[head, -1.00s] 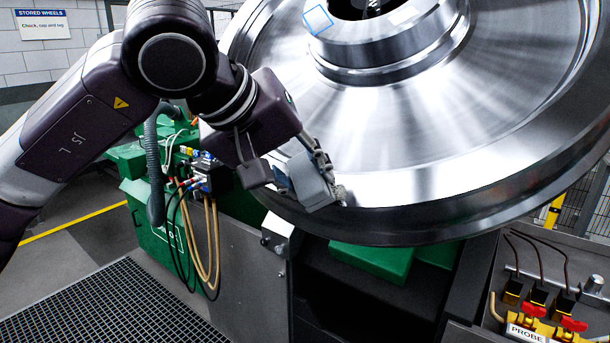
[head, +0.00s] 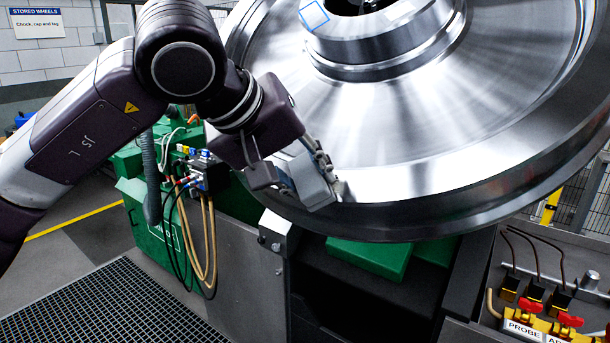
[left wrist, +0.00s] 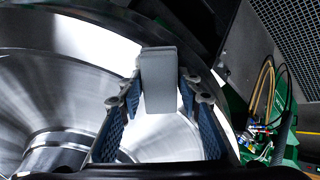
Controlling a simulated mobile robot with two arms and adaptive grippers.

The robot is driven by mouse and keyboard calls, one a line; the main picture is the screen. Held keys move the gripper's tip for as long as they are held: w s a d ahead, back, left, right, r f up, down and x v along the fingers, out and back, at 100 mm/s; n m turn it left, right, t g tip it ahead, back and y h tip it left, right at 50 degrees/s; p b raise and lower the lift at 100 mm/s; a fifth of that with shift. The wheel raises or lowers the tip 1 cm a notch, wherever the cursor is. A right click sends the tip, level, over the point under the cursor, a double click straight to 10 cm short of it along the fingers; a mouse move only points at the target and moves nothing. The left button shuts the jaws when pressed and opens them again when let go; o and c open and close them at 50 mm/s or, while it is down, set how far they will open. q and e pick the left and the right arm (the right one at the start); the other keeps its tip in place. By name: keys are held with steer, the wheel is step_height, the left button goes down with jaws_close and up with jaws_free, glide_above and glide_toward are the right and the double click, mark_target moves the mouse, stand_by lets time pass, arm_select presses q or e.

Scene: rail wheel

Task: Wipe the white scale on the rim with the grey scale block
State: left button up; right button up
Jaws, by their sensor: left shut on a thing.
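My left gripper (head: 312,172) is shut on the grey scale block (head: 313,185) at the lower left edge of the big steel wheel (head: 440,130). In the left wrist view the block (left wrist: 158,82) stands between the two blue-padded fingers (left wrist: 160,110). The block lies over the wheel's rim (head: 430,215) in the head view; I cannot tell whether it touches. I cannot make out the white scale for certain among the bright reflections, and the block and fingers hide part of the rim. My right gripper is not in view.
A green machine (head: 150,205) with hoses and cables (head: 205,225) stands below and left of the wheel. A probe panel with red-handled yellow valves (head: 530,315) is at the lower right. A floor grating (head: 140,310) lies at the lower left.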

mark_target(341, 187)
arm_select(q)
steer(key=shift+d, duration=0.15)
steer(key=shift+s+d+r, duration=0.2)
steer(key=shift+s+d, duration=0.25)
steer(key=shift+d, duration=0.4)
steer(key=shift+s+d+r, duration=0.2)
steer(key=shift+s+d, duration=0.2)
steer(key=shift+d, duration=0.4)
steer(key=shift+d+f, duration=0.1)
steer(key=shift+w, duration=0.1)
steer(key=shift+w+a+f+b, duration=0.15)
steer(key=shift+w+a, duration=0.1)
steer(key=shift+a, duration=0.35)
steer(key=shift+w+a+f+b, duration=0.1)
steer(key=shift+w+a+f, duration=0.15)
steer(key=shift+a, duration=0.4)
steer(key=shift+w+a+f+b, duration=0.1)
steer(key=shift+w+a, duration=0.2)
steer(key=shift+a, duration=0.3)
steer(key=shift+s+a+r+p, duration=0.25)
steer(key=shift+a+r+p, duration=0.05)
steer(key=shift+r, duration=0.35)
steer(key=shift+p+v, duration=0.5)
steer(key=shift+v, duration=1.65)
